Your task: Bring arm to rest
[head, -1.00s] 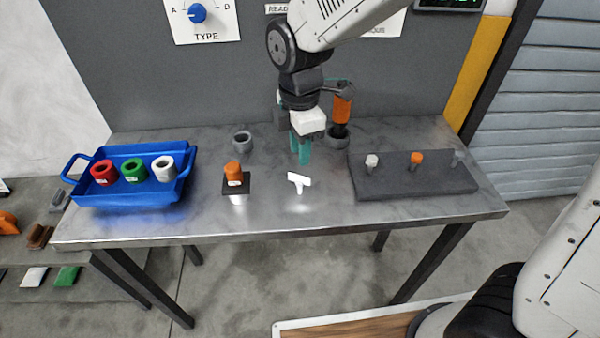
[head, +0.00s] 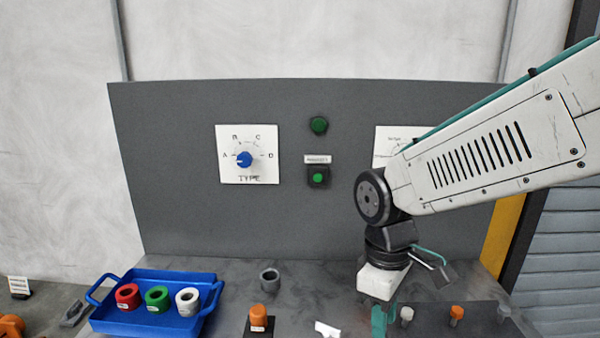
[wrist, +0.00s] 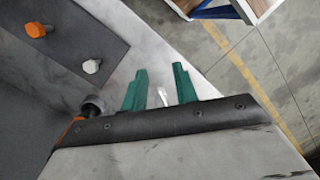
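My gripper (head: 383,318) has teal fingers and hangs over the right half of the table in the head view. In the wrist view my gripper (wrist: 160,85) shows its two green fingers apart, with nothing held between them. A small white piece on the table (wrist: 163,97) shows in the gap beyond the fingers. In the head view this white piece (head: 327,329) lies left of my gripper, cut by the lower edge.
A blue tray (head: 112,325) holds red, green and white rings at left. A grey ring (head: 269,280) and an orange-topped part (head: 258,317) stand mid-table. A dark block (head: 480,316) with pegs is right of my gripper. The panel carries a blue dial (head: 244,159) and green button (head: 318,177).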

